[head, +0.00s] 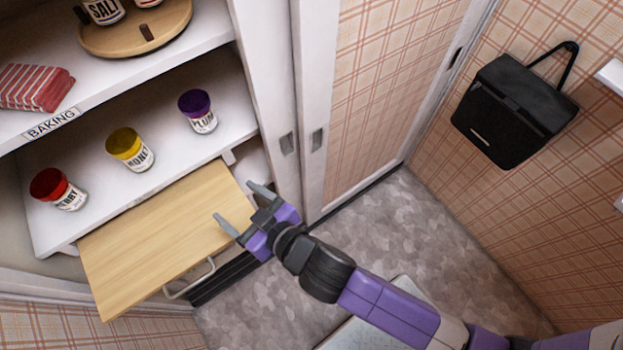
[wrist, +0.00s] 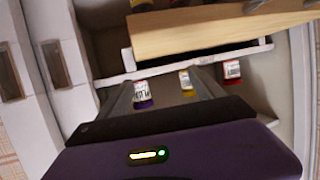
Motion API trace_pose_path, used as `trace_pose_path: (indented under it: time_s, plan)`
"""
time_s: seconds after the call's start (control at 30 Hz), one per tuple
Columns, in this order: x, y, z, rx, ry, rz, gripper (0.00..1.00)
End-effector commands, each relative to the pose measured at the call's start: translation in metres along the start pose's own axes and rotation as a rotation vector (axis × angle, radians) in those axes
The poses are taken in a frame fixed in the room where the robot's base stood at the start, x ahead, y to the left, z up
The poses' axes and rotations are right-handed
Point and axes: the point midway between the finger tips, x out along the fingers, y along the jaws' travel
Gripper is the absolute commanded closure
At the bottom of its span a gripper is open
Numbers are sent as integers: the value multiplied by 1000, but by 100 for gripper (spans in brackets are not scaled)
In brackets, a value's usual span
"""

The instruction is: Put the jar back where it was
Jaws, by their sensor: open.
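Three jars stand upright in a row on the shelf below the BAKING label: a red-lidded jar (head: 58,188), a yellow-lidded HONEY jar (head: 130,149) and a purple-lidded PLUM jar (head: 197,111). Which jar the task means cannot be told. The wrist view, turned over, shows the purple-lidded jar (wrist: 143,94), the yellow-lidded jar (wrist: 185,80) and the red-lidded jar (wrist: 232,70). My gripper (head: 233,200) is open and empty, near the right end of the wooden pull-out board, apart from all three jars.
The wooden board (head: 160,235) with a metal handle (head: 190,281) sticks out below the jar shelf. The shelf above holds a round wooden tray (head: 140,40) with jars and a striped red cloth (head: 33,88). A black bag (head: 513,110) hangs on the right wall. Bare floor lies below.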

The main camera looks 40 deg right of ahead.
Motion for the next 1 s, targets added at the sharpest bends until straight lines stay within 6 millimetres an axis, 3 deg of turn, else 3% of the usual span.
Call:
trace_pose_path:
  time_s: [0.1,0.27,0.43,0.6,0.8,1.0]
  plan:
    - [-51,23,26,10,-7,7,23]
    - [-119,45,41,25,3,26,23]
    - [-190,64,40,42,21,68,23]
    - [-256,77,23,55,45,126,23]
    - [-303,86,1,60,66,186,23]
    - [-317,89,-8,60,75,207,23]
